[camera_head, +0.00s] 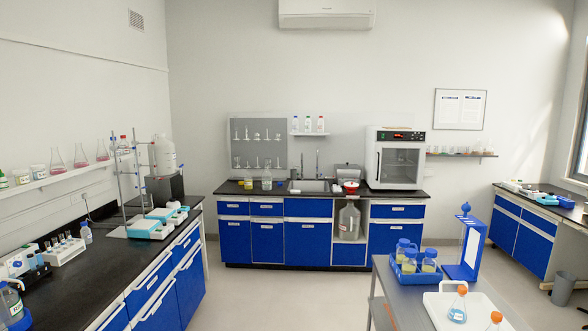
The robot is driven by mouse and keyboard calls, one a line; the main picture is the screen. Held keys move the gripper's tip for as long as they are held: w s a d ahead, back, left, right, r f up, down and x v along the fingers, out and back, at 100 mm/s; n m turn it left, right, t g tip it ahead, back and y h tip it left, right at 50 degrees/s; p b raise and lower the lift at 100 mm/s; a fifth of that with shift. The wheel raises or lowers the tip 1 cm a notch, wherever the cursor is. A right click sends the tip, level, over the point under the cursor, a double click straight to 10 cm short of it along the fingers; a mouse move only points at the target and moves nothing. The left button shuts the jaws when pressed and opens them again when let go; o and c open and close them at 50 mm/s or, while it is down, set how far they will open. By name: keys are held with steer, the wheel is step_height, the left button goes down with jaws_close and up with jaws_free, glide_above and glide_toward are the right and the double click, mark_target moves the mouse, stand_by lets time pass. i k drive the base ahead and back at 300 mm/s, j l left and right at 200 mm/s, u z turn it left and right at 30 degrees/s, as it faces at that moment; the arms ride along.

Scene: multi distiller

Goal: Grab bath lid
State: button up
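I cannot make out a bath lid for certain in the head view. A grey, box-like container (348,170) stands on the back counter, right of the sink; it may be a bath, but whether it has a lid is too small to tell. A red and white round item (351,187) sits in front of it. A dark box-shaped apparatus (166,190) stands at the far end of the left bench beside metal stands, with a whitish vessel (164,155) above it. My gripper is not in view.
The black left bench (100,262) holds racks and blue-white devices. A white oven (395,158) stands on the back counter (255,187). A grey table (405,290) at front right carries bottles, a blue stand (466,245) and a white tray (440,312). The floor (280,295) between is clear.

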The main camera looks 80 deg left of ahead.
mark_target(347, 167)
steer(key=u, duration=2.3)
steer(key=i+j+u, duration=0.35)
steer(key=i, duration=0.25)
steer(key=i+j+u, duration=0.1)
steer(key=i+u, duration=0.3)
steer(key=i, duration=0.15)
steer(key=i+z, duration=0.15)
steer(key=i, duration=0.45)
steer(key=i+z, duration=0.2)
steer(key=i, duration=0.4)
steer(key=i+j+z, duration=0.15)
steer(key=i, duration=0.4)
steer(key=i+z, duration=0.1)
steer(key=i, duration=2.05)
steer(key=i+z, duration=0.35)
steer(key=i, duration=0.2)
steer(key=i+z, duration=0.3)
steer(key=i, duration=0.3)
steer(key=i+j+z, duration=0.35)
steer(key=i, duration=0.15)
steer(key=i+l+z, duration=0.15)
steer(key=i, duration=0.85)
steer(key=i+u, duration=0.4)
steer(key=i+l+u, duration=0.15)
steer(key=i+u, duration=0.25)
